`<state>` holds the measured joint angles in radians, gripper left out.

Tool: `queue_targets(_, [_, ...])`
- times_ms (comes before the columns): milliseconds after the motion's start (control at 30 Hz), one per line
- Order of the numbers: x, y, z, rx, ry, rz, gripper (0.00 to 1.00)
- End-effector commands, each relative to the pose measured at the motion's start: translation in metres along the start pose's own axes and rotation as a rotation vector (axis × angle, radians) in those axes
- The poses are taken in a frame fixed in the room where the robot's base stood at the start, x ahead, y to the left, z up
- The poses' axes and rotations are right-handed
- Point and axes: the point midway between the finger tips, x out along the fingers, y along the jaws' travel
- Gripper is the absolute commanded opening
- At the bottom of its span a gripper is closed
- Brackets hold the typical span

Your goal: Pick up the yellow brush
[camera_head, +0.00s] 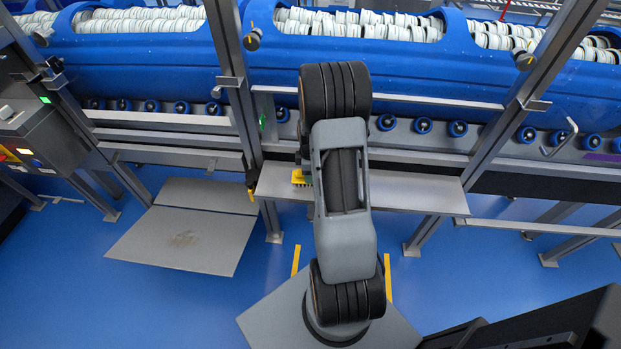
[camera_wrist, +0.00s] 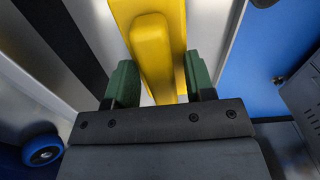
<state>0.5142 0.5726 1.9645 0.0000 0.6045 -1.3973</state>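The yellow brush (camera_head: 300,177) lies on the grey shelf (camera_head: 420,193) in the head view, at the left side of my arm, which partly hides it. In the wrist view the brush (camera_wrist: 160,45) shows as a yellow body with a raised bar, running from the top edge down between my green fingertips. My gripper (camera_wrist: 160,85) is open, with one finger on each side of the brush. A narrow pale gap shows by the left finger; the right finger is very close to the brush, and I cannot tell whether it touches.
Behind the shelf runs a blue carrier (camera_head: 150,48) full of pale discs, above a rail with blue rollers (camera_head: 386,122). Upright metal posts (camera_head: 236,90) stand on both sides of my arm. The blue floor (camera_head: 90,290) is open at the front left.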

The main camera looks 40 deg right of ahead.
Motion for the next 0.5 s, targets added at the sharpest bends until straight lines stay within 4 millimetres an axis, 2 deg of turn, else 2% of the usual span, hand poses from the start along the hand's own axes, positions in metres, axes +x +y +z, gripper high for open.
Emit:
queue_targets(33, [-0.0001,0.0000,0.0000,0.000,0.000,0.000,0.44])
queue_targets(500, [-0.0005,0.0002,-0.0001,0.000,0.000,0.001,0.01])
